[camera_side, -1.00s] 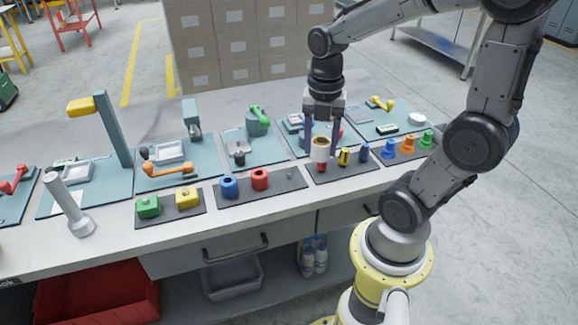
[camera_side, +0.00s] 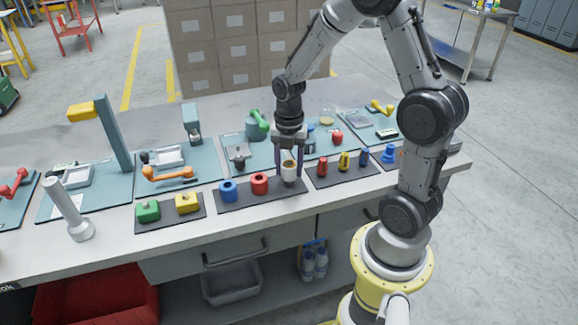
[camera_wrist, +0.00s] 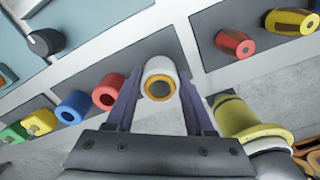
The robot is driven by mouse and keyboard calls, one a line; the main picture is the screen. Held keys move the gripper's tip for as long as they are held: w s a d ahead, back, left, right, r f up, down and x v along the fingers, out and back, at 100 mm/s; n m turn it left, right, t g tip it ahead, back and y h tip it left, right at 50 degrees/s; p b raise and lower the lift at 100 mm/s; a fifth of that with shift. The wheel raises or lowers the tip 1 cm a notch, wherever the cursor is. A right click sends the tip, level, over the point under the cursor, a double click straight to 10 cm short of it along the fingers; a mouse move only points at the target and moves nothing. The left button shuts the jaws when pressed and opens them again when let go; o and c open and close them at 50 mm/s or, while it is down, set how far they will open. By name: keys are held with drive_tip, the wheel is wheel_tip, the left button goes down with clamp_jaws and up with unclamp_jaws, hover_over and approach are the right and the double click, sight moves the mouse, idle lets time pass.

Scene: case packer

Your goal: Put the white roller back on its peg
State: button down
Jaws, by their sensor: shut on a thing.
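The white roller (camera_side: 289,175), a short white cylinder with a yellow-ringed bore, is between the two fingers of my gripper (camera_side: 290,171), which is shut on it. It stands upright over the right end of a dark mat (camera_side: 240,202), right of the red roller (camera_side: 259,183) and the blue roller (camera_side: 228,190). In the wrist view the white roller (camera_wrist: 149,66) sits between the fingertips, its bore dark inside. No peg shows; I cannot tell whether one is under or inside the roller, or whether the roller touches the mat.
A mat (camera_side: 331,180) with red, yellow and blue pieces lies close on the right. A mat with a green block (camera_side: 148,210) and a yellow block (camera_side: 187,202) lies on the left. Teal boards with fixtures (camera_side: 239,157) stand behind. The table's front edge is near.

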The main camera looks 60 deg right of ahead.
drive_tip(key=shift+f, duration=0.7)
drive_tip(key=shift+c, duration=1.4)
unclamp_jaws()
wheel_tip(320, 180, up, 13)
drive_tip(key=s+a+r+m+t, duration=0.2)
drive_tip(key=s+a+m, duration=0.4)
drive_tip(key=m, duration=0.4)
drive_tip(key=s+a+r+m+t, duration=0.3)
drive_tip(key=s+a+m, duration=0.3)
drive_tip(key=m, duration=0.5)
drive_tip(key=shift+s+r+t, duration=0.3)
drive_tip(key=shift+s+r, duration=0.15)
drive_tip(key=shift+s, duration=0.2)
